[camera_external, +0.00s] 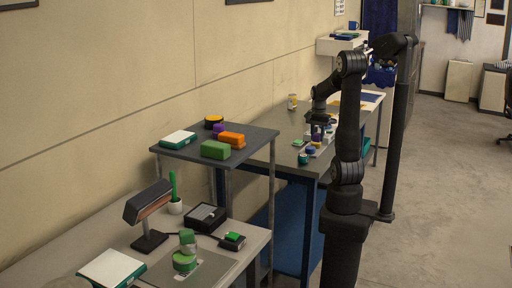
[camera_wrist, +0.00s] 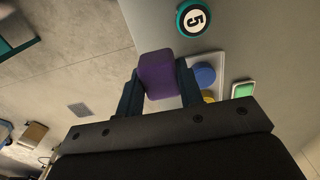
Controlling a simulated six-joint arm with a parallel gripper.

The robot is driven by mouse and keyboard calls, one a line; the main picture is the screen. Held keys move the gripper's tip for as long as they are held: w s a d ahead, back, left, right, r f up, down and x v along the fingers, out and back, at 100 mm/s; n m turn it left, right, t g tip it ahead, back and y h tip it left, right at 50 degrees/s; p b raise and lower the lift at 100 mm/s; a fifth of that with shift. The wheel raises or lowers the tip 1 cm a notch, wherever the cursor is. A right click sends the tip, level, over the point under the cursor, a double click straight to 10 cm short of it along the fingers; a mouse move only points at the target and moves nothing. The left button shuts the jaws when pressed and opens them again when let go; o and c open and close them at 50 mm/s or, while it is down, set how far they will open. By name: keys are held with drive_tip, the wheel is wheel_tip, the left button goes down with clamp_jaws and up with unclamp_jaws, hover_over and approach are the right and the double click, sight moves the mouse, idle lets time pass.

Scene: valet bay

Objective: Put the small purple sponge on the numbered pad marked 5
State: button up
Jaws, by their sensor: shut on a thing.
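The small purple sponge (camera_wrist: 157,75) is between the two fingers of my gripper (camera_wrist: 158,92) in the wrist view, and the gripper is shut on it. The sponge also shows as a purple spot (camera_external: 316,136) below my gripper (camera_external: 317,125) in the external view, over the far grey table. The pad marked 5 (camera_wrist: 194,18) is round, with a teal rim and a white number disc. It lies at the top of the wrist view, apart from the sponge and beyond it to the right.
A pale tray (camera_wrist: 218,62) with blue (camera_wrist: 204,75) and yellow round pieces is close beside the right finger. A green-topped item (camera_wrist: 243,89) is further right. A raised grey shelf (camera_external: 190,155) holds sponges and other pieces.

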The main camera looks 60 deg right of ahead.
hover_over(303, 155)
drive_tip(key=f, duration=0.4)
drive_tip(key=shift+s+a, duration=0.2)
drive_tip(key=shift+f, duration=1.9)
drive_tip(key=shift+f, duration=0.1)
drive_tip(key=o, duration=0.9)
drive_tip(key=shift+o, duration=0.2)
wheel_tip(303, 155, up, 12)
